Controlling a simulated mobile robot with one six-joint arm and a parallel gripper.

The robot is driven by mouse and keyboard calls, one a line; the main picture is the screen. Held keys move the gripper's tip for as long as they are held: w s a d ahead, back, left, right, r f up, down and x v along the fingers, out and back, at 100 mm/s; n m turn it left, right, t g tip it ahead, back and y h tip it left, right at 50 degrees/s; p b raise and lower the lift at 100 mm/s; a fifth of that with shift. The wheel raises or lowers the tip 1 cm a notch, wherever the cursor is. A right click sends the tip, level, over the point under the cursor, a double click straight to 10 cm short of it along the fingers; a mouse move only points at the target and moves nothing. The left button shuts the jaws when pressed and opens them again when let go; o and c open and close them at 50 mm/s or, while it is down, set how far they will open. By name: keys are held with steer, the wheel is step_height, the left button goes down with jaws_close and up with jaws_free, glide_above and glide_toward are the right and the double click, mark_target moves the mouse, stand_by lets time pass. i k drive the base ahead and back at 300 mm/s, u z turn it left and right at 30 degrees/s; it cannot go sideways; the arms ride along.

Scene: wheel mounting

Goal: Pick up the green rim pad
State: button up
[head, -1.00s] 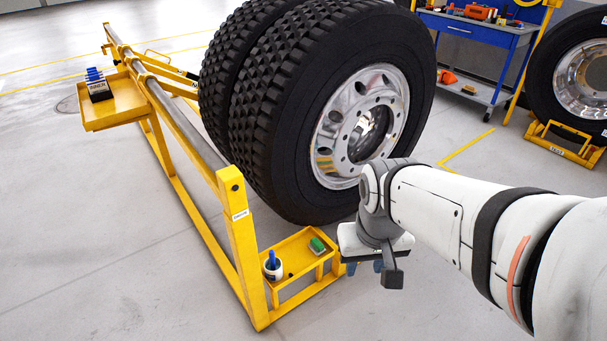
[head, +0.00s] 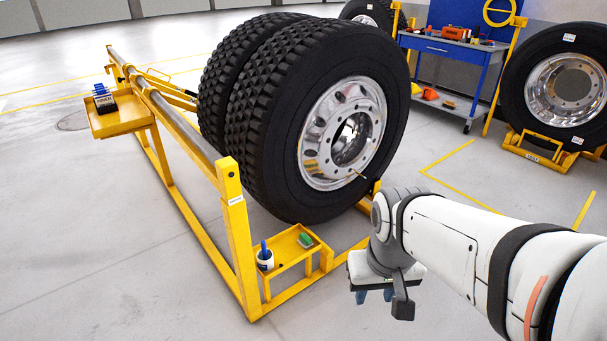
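The green rim pad (head: 305,240) lies on the small yellow tray (head: 284,273) low on the near end of the yellow frame. My gripper (head: 374,296) is to the right of the tray and apart from the pad, pointing down. Its blue fingertips show below the white gripper body, with a gap between them and nothing seen in it.
Two large tyres (head: 290,150) stand on the yellow frame (head: 237,240) just behind the tray. A blue workbench (head: 450,50) and another wheel (head: 565,85) stand at the back right. Grey floor is clear in front.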

mark_target(305, 241)
steer(key=z, duration=0.25)
steer(key=i, duration=1.6)
steer(key=u, duration=0.25)
